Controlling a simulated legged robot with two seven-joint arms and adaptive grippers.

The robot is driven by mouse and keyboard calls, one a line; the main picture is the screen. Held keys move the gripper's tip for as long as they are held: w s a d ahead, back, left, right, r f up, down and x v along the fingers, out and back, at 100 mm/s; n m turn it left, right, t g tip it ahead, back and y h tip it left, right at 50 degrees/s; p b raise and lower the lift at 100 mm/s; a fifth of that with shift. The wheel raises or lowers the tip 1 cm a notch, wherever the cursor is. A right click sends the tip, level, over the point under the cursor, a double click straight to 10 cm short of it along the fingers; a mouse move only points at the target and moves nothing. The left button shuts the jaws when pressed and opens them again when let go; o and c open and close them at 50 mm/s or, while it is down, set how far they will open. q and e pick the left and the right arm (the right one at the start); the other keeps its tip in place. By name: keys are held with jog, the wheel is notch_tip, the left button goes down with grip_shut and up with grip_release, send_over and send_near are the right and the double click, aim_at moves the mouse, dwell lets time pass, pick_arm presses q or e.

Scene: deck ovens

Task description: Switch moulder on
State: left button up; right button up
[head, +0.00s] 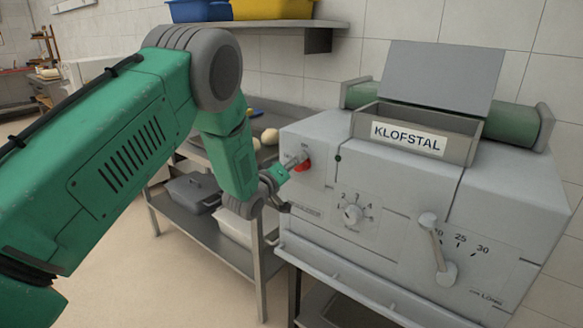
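The moulder (395,200) is a light grey machine with a KLOFSTAL label, filling the right of the head view. A red switch (305,166) sits at the upper left of its front face. My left gripper (294,184) is at this left part of the front. Its fingers look spread, the upper one reaching to the red switch and partly covering it, the lower one below. I see nothing held between them. Whether the upper finger touches the switch, and the switch's exact position, I cannot tell. My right gripper is out of view.
The moulder's front also has a numbered dial (352,214) and a lever (437,250) with a scale. A hopper (467,139) is on top. Behind my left arm stands a metal shelf table (222,252) with dough pieces (269,136) and a lidded grey container (192,190).

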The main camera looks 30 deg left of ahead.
aim_at(302, 166)
pick_arm(q)
jog(key=d, duration=0.3)
jog(key=shift+s+r, duration=0.1)
jog(key=shift+r, duration=0.15)
jog(key=c, duration=0.8)
jog(key=shift+o, duration=0.3)
jog(key=shift+d, duration=0.1)
jog(key=shift+a, duration=0.9)
jog(key=shift+w+d+r, duration=0.1)
jog(key=shift+w+d, duration=0.1)
jog(key=shift+d, duration=0.15)
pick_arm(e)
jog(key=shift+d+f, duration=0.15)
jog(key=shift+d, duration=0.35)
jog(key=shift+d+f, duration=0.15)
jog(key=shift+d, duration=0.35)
